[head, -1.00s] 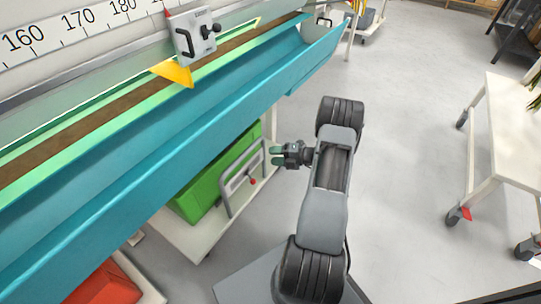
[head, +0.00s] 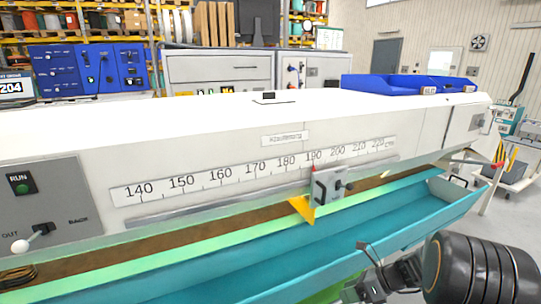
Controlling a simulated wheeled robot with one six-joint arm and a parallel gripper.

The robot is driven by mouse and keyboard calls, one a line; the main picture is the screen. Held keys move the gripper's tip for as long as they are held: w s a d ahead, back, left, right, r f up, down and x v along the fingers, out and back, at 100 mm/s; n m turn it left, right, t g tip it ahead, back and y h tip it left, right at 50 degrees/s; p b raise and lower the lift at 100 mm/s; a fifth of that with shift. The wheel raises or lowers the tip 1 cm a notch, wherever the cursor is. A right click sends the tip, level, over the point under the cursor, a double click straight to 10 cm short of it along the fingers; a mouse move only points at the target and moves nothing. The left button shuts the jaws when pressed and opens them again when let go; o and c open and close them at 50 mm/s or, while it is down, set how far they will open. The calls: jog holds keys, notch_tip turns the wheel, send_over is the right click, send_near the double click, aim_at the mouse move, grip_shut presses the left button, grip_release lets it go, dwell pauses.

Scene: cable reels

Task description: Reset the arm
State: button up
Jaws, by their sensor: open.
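My gripper (head: 368,274) is at the bottom right of the head view, in front of the teal trough (head: 280,262) of a long white machine (head: 230,135). Its jaws are open and I see nothing between them. Part of my arm, a thick dark ribbed joint, fills the bottom right corner. The rest of the arm is out of the picture.
A grey sliding stop (head: 327,187) with a yellow pointer (head: 302,209) stands near 190 on the scale (head: 260,171). A control panel (head: 42,210) with a green RUN button is at the left. A blue tray (head: 395,84) lies on top. Free floor shows at right.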

jog(key=s+a+r+n+h+p, duration=0.2)
jog(key=s+r+n+h+p, duration=0.1)
jog(key=r+n, duration=0.6)
jog(key=s+a+r+n+t+h+p, duration=0.1)
jog(key=s+a+r+n+h+p, duration=0.1)
jog(key=s+r+n+p, duration=0.3)
jog(key=s+a+r+n+h+p, duration=0.2)
jog(key=s+r+n+h+p, duration=0.3)
jog(key=r+n+p, duration=0.4)
notch_tip(320, 180, up, 7)
jog(key=n, duration=0.4)
jog(key=shift+r, duration=0.2)
jog(key=shift+a, duration=0.1)
jog(key=shift+c, duration=0.4)
